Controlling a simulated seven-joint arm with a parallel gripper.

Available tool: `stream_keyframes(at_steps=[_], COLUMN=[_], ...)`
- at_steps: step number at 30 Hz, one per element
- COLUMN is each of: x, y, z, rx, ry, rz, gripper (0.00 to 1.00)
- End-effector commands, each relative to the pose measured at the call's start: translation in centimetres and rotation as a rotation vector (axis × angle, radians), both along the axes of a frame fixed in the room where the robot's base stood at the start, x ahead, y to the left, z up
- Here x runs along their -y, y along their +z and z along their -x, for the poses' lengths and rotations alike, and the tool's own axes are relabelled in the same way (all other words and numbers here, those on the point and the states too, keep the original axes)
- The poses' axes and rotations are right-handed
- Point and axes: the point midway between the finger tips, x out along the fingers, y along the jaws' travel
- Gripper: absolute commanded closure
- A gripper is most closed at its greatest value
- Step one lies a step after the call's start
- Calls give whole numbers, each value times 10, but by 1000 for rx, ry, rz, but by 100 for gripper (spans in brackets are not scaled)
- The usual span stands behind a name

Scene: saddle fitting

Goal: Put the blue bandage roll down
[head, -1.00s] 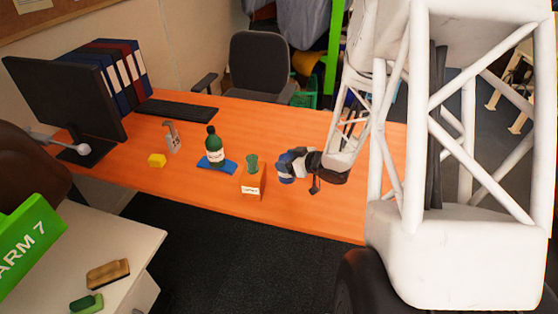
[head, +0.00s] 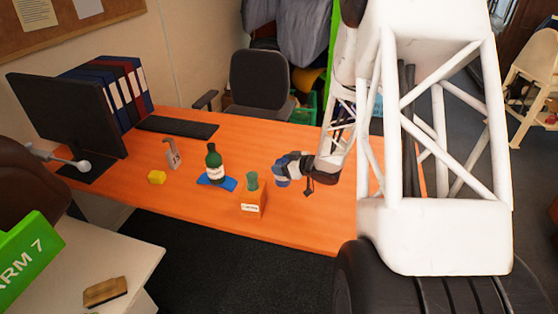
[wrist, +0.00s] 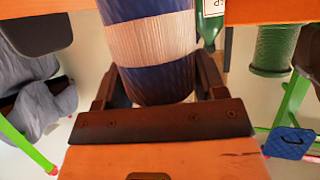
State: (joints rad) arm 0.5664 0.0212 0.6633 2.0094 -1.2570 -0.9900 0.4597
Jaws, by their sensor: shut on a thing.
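The blue bandage roll (head: 281,182), banded blue and white, is held in my gripper (head: 288,168) over the right part of the orange desk. In the wrist view the roll (wrist: 150,42) fills the top middle, between the two dark fingers of my gripper (wrist: 158,82). The fingers press on its sides. The head view does not clearly show a gap between the roll and the desk, so I cannot tell if they touch.
Left of the roll, a green roll (head: 252,181) sits on an orange labelled block (head: 251,201). The desk (head: 285,225) is bare in front of the roll.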

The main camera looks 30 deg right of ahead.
Motion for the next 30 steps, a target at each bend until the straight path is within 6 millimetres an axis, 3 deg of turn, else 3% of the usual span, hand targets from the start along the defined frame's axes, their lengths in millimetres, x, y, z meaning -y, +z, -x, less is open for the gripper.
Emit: stream_keyframes(at_steps=[6, 13, 30], x=[13, 23, 27], y=[-4, -7, -8], z=[-37, -64, -74], rx=[1, 0, 0], ry=[1, 0, 0], rz=[-1, -1, -1], gripper=[60, 60, 60])
